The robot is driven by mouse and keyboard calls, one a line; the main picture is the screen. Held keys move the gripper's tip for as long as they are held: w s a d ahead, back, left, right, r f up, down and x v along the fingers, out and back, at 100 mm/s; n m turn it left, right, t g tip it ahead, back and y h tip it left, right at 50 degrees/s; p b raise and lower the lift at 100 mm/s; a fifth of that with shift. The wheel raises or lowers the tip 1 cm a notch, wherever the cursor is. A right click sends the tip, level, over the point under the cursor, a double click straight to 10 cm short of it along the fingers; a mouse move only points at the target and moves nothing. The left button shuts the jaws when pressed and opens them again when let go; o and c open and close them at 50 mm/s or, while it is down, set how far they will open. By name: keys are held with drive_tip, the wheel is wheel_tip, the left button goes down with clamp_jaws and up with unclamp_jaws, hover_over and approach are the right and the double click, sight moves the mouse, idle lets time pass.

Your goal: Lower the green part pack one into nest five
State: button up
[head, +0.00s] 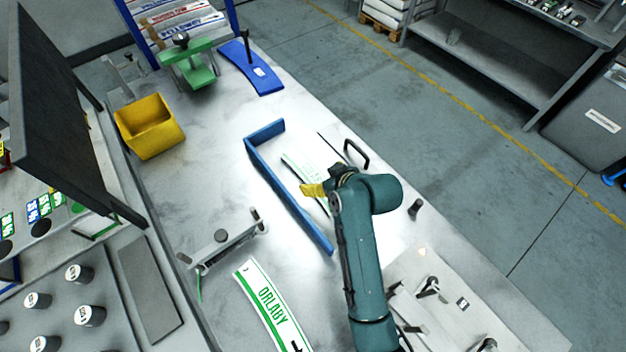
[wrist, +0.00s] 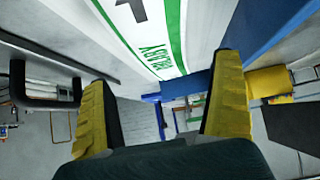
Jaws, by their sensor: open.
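A white label pack with green stripes and green lettering (head: 301,165) lies on the bench inside a blue L-shaped fence (head: 290,198). My gripper (head: 314,190) is over its near part and hides some of it. In the wrist view my gripper (wrist: 163,75) has its two yellow fingers wide apart, with nothing clasped between them. The pack's striped face (wrist: 150,35) fills the top middle there, beside the blue fence wall (wrist: 262,28). A second green-striped pack, reading ORLADY (head: 268,305), lies nearer on the bench. I see no number marking nest five.
A black handle (head: 356,153) stands close right of the fence. A metal fixture (head: 222,245) stands to its left. A yellow bin (head: 149,126), a green clamp (head: 190,66) and a blue plate (head: 250,68) are farther back. Bare bench (head: 215,165) lies left of the fence.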

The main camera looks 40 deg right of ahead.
sight(314, 177)
drive_tip(key=b+x, duration=0.1)
drive_tip(key=x, duration=0.4)
drive_tip(key=shift+w+a+f, duration=0.1)
drive_tip(key=shift+f, duration=0.05)
drive_tip(key=c, duration=1.3)
wheel_tip(314, 177, up, 10)
drive_tip(key=shift+r+p, duration=0.1)
drive_tip(key=shift+p, duration=0.7)
drive_tip(key=shift+c, duration=0.3)
